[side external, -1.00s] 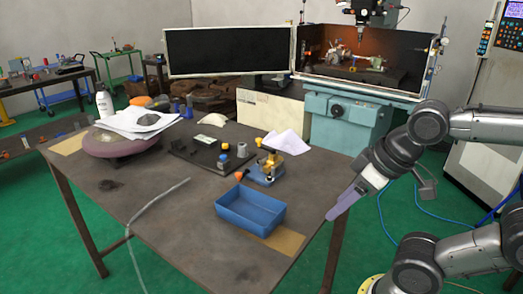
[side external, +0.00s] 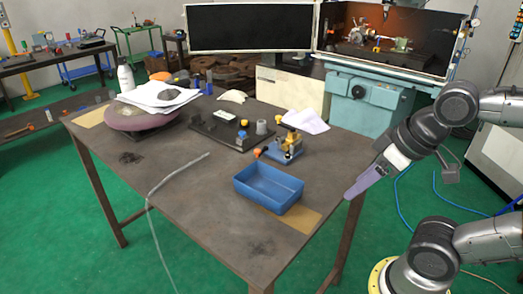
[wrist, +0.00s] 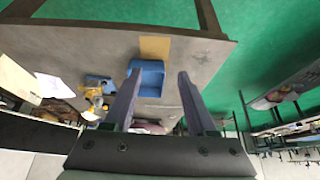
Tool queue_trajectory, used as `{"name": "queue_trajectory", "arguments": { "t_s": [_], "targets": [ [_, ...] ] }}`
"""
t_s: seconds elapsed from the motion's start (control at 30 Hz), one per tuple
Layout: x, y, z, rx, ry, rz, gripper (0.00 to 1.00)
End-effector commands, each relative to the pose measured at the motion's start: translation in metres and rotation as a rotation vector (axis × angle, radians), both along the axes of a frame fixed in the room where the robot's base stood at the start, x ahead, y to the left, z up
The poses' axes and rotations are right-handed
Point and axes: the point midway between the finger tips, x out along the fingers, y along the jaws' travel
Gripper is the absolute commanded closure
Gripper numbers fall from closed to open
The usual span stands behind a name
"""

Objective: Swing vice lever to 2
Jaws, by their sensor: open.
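The small vice or chuck fixture (side external: 288,146) has a blue base and a brass-yellow body. It stands on the table behind the blue tray in the side view. An orange knob (side external: 257,153) shows at its left, apparently its lever end; position numbers are too small to read. The fixture also shows left of the fingers in the wrist view (wrist: 94,92). My gripper (wrist: 157,72) is open and empty, its two purple-grey fingers apart. In the side view it hangs by the table's right edge, right of the tray and well apart from the fixture.
A grey hose (side external: 180,172) crosses the left. The table's front is mostly clear.

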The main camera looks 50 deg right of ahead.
Motion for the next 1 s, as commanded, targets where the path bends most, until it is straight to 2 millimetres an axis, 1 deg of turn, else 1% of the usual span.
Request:
{"name": "queue_trajectory", "arguments": {
  "t_s": [0.27, 0.3, 0.37, 0.47, 0.57, 0.67, 0.7, 0.77, 0.8, 0.87, 0.9, 0.97, 1.0],
  "targets": [
    [0.000, 0.000, 0.000, 0.000, 0.000, 0.000, 0.43],
    [0.000, 0.000, 0.000, 0.000, 0.000, 0.000, 0.41],
    [0.000, 0.000, 0.000, 0.002, 0.000, -0.004, 0.41],
    [-0.006, 0.000, -0.001, 0.016, 0.032, -0.030, 0.41],
    [0.000, 0.000, 0.026, 0.034, 0.015, -0.063, 0.41],
    [0.016, -0.001, 0.059, 0.051, 0.020, -0.102, 0.41],
    [0.026, -0.002, 0.072, 0.057, 0.027, -0.120, 0.41],
    [0.040, -0.003, 0.091, 0.068, 0.041, -0.148, 0.41],
    [0.052, -0.005, 0.103, 0.074, 0.053, -0.168, 0.41],
    [0.070, -0.007, 0.119, 0.082, 0.071, -0.199, 0.41],
    [0.084, -0.010, 0.129, 0.088, 0.085, -0.220, 0.41],
    [0.104, -0.013, 0.141, 0.096, 0.105, -0.249, 0.41],
    [0.118, -0.016, 0.147, 0.101, 0.120, -0.268, 0.41]
  ]
}}
